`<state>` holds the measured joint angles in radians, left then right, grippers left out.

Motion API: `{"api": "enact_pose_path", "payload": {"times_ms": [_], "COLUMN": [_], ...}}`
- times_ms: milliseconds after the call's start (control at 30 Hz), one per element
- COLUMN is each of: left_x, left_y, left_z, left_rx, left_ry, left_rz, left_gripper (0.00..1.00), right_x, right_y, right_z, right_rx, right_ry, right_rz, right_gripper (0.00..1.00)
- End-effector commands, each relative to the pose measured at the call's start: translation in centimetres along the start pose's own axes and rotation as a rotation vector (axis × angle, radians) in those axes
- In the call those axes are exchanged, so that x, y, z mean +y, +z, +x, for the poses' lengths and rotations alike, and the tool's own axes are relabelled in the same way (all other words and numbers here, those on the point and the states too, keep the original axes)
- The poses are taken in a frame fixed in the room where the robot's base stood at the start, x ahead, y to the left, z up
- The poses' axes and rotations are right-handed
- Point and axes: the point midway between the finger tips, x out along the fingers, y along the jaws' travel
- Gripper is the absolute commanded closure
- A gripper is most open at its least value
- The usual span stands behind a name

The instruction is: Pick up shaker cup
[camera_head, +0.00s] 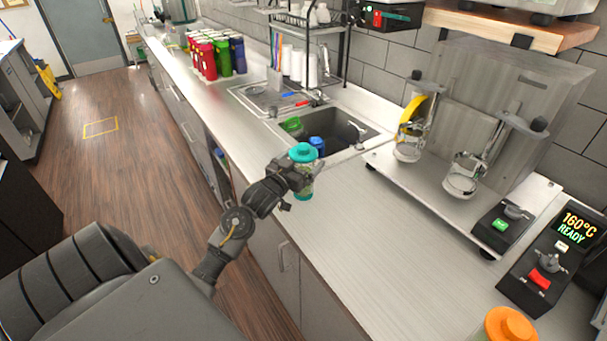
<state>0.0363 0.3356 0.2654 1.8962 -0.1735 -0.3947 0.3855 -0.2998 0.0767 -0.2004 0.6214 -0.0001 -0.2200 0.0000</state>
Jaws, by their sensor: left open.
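A shaker cup (303,154) with a teal lid and a clear, greenish body stands upright on the counter, near its front edge and just in front of the sink. My left gripper (301,179) is at the cup's near left side, with its open fingers around or beside the body below the lid. The gripper hides part of the cup, so I cannot tell whether the fingers touch it. My right gripper is not in view.
The sink (345,130) holds a green and a blue item. A cup sealing machine (480,125) stands at the right, with a control box reading 160°C. An orange-lidded container (509,325) is at the lower right. The counter (370,235) between is clear.

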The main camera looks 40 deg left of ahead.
Motion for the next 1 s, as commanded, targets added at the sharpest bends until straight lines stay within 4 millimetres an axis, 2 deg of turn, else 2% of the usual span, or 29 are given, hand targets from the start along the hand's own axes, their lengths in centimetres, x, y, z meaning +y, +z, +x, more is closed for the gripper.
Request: {"api": "enact_pose_path", "payload": {"times_ms": [100, 333, 900, 967, 1000], "left_x": [-0.01, -0.01, -0.01, -0.03, -0.03], "left_y": [-0.01, 0.09, 0.07, -0.11, -0.11], "left_z": [0.85, 0.94, 0.91, 0.92, 0.92], "left_rx": [-0.001, -0.001, -0.001, 0.003, 0.003], "left_ry": [-0.001, -0.001, 0.0, -0.001, -0.001], "left_rz": [0.0, 0.001, 0.001, 0.002, 0.002], "left_gripper": [0.07, 0.07, 0.81, 0.88, 0.88], "right_x": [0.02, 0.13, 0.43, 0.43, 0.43], "right_y": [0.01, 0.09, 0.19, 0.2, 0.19], "right_z": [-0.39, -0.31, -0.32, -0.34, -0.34], "right_rx": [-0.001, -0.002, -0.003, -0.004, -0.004], "right_ry": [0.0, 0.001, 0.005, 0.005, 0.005], "right_rz": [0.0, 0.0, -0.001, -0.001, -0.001], "right_gripper": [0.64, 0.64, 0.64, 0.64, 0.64]}}
